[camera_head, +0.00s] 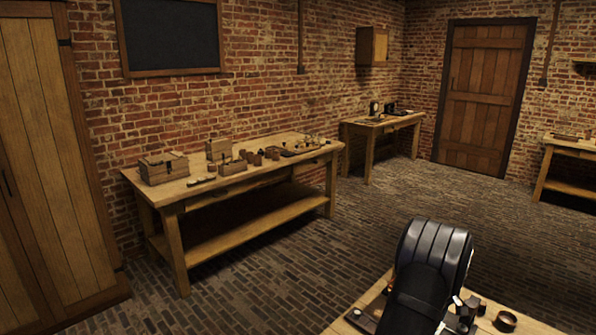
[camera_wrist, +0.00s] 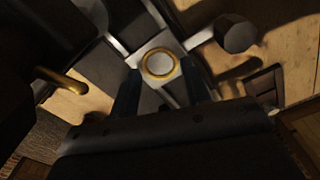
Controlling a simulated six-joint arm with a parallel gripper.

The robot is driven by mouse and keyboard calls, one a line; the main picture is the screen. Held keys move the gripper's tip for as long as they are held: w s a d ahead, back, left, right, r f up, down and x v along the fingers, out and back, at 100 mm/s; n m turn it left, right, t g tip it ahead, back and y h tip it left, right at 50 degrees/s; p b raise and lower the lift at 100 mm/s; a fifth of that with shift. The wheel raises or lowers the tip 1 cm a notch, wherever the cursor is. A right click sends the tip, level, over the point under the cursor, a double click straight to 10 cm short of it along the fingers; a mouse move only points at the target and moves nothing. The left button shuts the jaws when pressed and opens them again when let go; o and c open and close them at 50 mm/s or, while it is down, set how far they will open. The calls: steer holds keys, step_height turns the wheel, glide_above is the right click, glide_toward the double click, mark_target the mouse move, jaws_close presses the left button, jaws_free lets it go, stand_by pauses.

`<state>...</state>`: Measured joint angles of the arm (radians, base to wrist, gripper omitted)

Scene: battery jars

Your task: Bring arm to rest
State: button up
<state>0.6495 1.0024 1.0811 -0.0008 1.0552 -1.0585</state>
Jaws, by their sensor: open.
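My arm reaches over the near wooden bench (camera_head: 545,329) at the lower right of the head view, and its dark links cover part of the bench. My gripper (camera_wrist: 160,78) shows in the wrist view with its two dark fingers apart. Nothing is clearly held between them. Beyond the fingertips is a pale square piece with a brass ring (camera_wrist: 159,64). I cannot tell how far it is from the fingers. In the head view the fingers are hidden.
In the wrist view a dark faceted knob (camera_wrist: 236,34) and a brass rod (camera_wrist: 62,80) lie close by. A long workbench (camera_head: 250,205) with boxes and jars stands away, across brick floor.

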steer(key=shift+w+a+r, duration=0.1)
steer(key=shift+r, duration=1.85)
steer(key=shift+f, duration=0.1)
step_height(320, 180, down, 4)
steer(key=shift+r, duration=0.25)
step_height(320, 180, up, 9)
steer(key=a+n, duration=0.2)
steer(key=a, duration=0.6)
steer(key=shift+s+n, duration=0.3)
steer(key=shift+s, duration=0.15)
steer(key=shift+r, duration=0.1)
